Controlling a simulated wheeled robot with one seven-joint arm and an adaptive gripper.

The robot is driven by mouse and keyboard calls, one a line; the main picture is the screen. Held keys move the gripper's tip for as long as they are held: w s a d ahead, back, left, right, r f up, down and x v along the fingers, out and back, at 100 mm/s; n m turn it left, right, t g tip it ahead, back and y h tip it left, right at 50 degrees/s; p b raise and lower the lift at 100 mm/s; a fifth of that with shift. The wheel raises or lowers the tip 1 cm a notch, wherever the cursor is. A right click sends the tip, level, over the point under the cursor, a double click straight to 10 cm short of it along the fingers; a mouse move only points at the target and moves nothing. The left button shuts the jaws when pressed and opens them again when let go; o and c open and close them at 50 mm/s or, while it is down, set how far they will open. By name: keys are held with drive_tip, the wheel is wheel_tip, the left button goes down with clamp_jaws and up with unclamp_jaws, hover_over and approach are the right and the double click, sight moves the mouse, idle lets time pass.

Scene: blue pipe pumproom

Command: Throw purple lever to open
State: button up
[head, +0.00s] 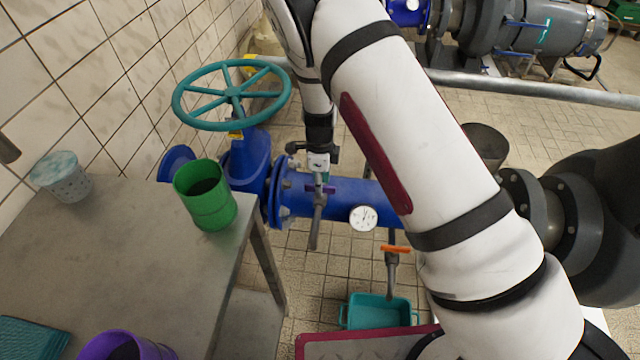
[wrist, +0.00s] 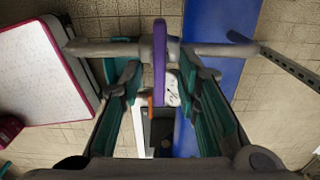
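The purple lever (head: 329,190) is on the blue pipe; a grey handle rod hangs down from it in the head view. In the wrist view its purple band (wrist: 160,62) is in the middle, with a grey bar running left to right across it. My gripper (head: 319,170) is at the lever, just above the pipe. In the wrist view my gripper (wrist: 160,80) has its teal fingers spread, one on each side of the purple band, with a gap to it. Whether either finger touches the grey bar I cannot tell.
A white gauge (head: 363,217) and an orange-banded lever (head: 395,249) are to the right. A teal handwheel (head: 232,95) stands at the left. A metal table (head: 120,250) holds a green cup (head: 205,205). A teal tray (head: 378,312) lies on the floor.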

drive_tip(key=shift+f, duration=0.65)
clamp_jaws()
